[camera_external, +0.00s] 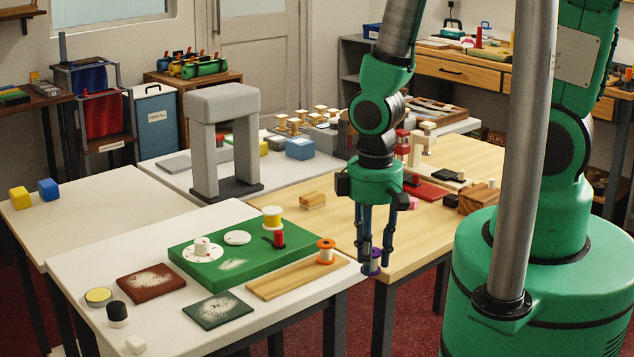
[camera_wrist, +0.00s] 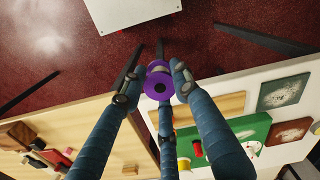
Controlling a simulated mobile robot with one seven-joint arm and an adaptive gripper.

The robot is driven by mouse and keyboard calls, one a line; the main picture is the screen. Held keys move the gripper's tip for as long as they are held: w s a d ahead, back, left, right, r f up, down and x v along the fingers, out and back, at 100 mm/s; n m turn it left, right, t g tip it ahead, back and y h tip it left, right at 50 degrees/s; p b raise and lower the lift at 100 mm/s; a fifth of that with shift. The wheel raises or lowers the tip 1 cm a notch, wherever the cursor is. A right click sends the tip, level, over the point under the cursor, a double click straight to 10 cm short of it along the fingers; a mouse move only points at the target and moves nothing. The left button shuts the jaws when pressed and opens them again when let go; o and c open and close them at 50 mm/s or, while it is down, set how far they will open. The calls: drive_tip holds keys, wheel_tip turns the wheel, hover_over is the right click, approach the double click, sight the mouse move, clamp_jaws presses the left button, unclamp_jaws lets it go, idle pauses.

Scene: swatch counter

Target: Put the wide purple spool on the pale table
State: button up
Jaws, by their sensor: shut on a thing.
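The wide purple spool (camera_wrist: 158,86) is between the fingertips of my gripper (camera_wrist: 156,80) in the wrist view. In the external view the spool's purple flange (camera_external: 372,268) shows below my gripper (camera_external: 374,248), which is shut on it and points down; the fingers hide part of the spool. It hangs in the air beside the right corner of the white front table (camera_external: 80,262) and the front of the wooden table (camera_external: 425,232). The wrist view shows red floor behind it. A plain cream table (camera_external: 90,215) stands at the left; I cannot tell which light table is the pale one.
A grey arch (camera_external: 222,140) stands behind. The cream table has yellow and blue cubes (camera_external: 48,188) at its left; its middle is clear.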

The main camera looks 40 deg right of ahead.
drive_tip(key=shift+w+d+f+m, duration=0.1)
drive_tip(key=shift+w+d+m, duration=0.2)
drive_tip(key=shift+w+d, duration=0.25)
drive_tip(key=w+d+f+m, duration=0.2)
drive_tip(key=w+d+m, duration=0.1)
drive_tip(key=d, duration=1.1)
drive_tip(key=w+d+f+m, duration=0.3)
drive_tip(key=d+m, duration=0.2)
drive_tip(key=d, duration=0.8)
drive_tip(key=shift+d+f+b, duration=0.15)
drive_tip(key=shift+d+b, duration=0.15)
drive_tip(key=shift+d, duration=0.05)
hover_over(402, 228)
drive_tip(key=shift+f+b, duration=0.35)
drive_tip(key=shift+f, duration=0.45)
